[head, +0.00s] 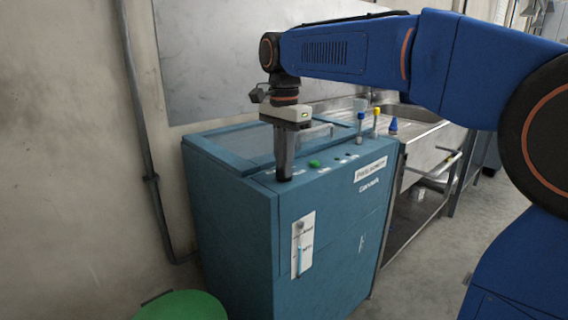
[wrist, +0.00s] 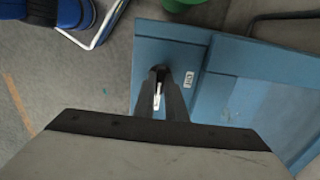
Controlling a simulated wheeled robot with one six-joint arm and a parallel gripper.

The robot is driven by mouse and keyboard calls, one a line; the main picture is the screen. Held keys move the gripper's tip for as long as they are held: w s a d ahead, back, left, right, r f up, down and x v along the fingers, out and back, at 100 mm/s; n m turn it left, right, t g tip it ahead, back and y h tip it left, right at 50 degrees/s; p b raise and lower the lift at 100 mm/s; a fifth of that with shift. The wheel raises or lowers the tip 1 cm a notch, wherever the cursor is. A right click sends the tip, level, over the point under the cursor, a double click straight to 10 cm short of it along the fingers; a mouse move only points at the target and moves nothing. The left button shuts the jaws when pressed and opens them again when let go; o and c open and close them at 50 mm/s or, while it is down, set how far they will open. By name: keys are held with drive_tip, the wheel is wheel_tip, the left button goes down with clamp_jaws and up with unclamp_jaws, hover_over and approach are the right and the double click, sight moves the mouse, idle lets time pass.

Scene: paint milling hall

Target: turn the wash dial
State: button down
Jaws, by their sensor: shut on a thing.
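My gripper (head: 284,177) points straight down at the left end of the top panel of the blue machine (head: 240,215). Its fingers are shut on a small part at the panel surface, taken to be the wash dial. The fingers hide most of that part in the head view. In the wrist view my gripper (wrist: 160,85) closes around a dark round shape on the blue panel (wrist: 180,40), with a pale strip between the fingers. The dial's pointer or angle cannot be made out.
A green button (head: 314,164) and small dark controls sit right of my gripper. A green bin (head: 180,306) is at the lower left.

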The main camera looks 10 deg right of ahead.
idle(0.4)
drive_tip(key=c, duration=1.8)
unclamp_jaws()
drive_tip(key=shift+r, duration=0.1)
wheel_tip(320, 180, up, 17)
drive_tip(key=shift+r, duration=0.1)
drive_tip(key=s+d+f+n+t, duration=0.1)
drive_tip(key=s+d+f+n, duration=0.3)
drive_tip(key=s+f, duration=0.4)
drive_tip(key=s+d+f+n+t, duration=0.2)
drive_tip(key=s+d+f+n, duration=0.2)
drive_tip(key=s+f, duration=0.5)
drive_tip(key=s+d+f+n+t, duration=0.1)
drive_tip(key=s+d+f+n, duration=0.3)
drive_tip(key=f, duration=1.6)
drive_tip(key=s+d, duration=0.4)
drive_tip(key=shift+s+f+t, duration=0.2)
drive_tip(key=shift+f+t, duration=0.15)
drive_tip(key=shift+t, duration=0.05)
